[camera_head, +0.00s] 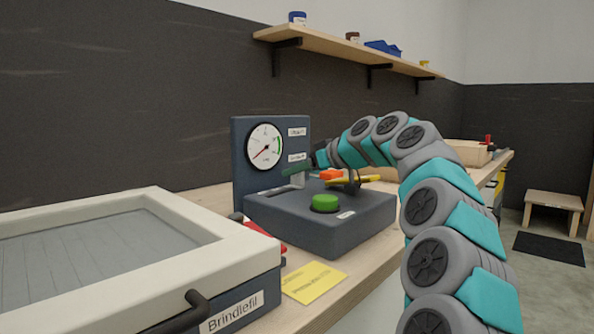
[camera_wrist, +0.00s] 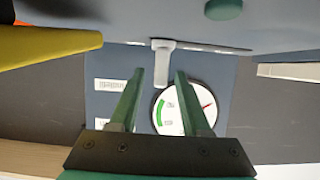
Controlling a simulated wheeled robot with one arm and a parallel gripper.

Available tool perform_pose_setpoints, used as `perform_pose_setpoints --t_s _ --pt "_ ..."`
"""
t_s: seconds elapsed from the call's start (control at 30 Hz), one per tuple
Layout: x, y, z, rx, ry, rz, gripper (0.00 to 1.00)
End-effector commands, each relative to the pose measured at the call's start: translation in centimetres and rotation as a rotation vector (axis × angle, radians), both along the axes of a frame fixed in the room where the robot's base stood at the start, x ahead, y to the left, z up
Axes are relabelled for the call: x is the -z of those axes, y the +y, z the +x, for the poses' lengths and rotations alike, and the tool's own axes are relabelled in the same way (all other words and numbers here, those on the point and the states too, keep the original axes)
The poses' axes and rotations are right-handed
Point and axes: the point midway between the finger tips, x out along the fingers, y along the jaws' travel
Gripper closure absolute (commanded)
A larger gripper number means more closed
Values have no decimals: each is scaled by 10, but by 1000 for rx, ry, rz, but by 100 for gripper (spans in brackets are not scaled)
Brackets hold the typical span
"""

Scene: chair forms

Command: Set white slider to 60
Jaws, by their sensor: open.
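The white slider (camera_wrist: 163,60) is a pale upright tab on a light track in the blue-grey control box (camera_head: 350,215). In the wrist view it stands partway along the track, just past my fingertips and between their lines. The head view shows the slider (camera_head: 298,180) below my fingers. My gripper (camera_wrist: 159,74) has two green fingers, apart with nothing between them; in the head view my gripper (camera_head: 287,171) reaches in from the right. I cannot tell whether a finger touches the slider. A dial (camera_head: 264,146) with a red needle is on the box's back panel.
A green button (camera_head: 325,203), an orange part (camera_head: 331,174) and a yellow lever (camera_head: 358,180) are close by on the box. A Brindlefil-labelled case (camera_head: 225,275) stands at the left. A yellow note (camera_head: 314,282) lies on the bench in front.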

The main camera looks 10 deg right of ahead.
Motion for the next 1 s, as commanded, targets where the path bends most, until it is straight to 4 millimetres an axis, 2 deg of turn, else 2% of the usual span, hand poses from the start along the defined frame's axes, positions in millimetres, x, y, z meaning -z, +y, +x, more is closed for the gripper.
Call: perform_pose_setpoints --t_s 0.3,0.7,1.0 --pt "2 3 4 0 -1 1 55" --pt "2 2 4 1 0 1 100" --pt "1 2 4 1 -1 0 100"
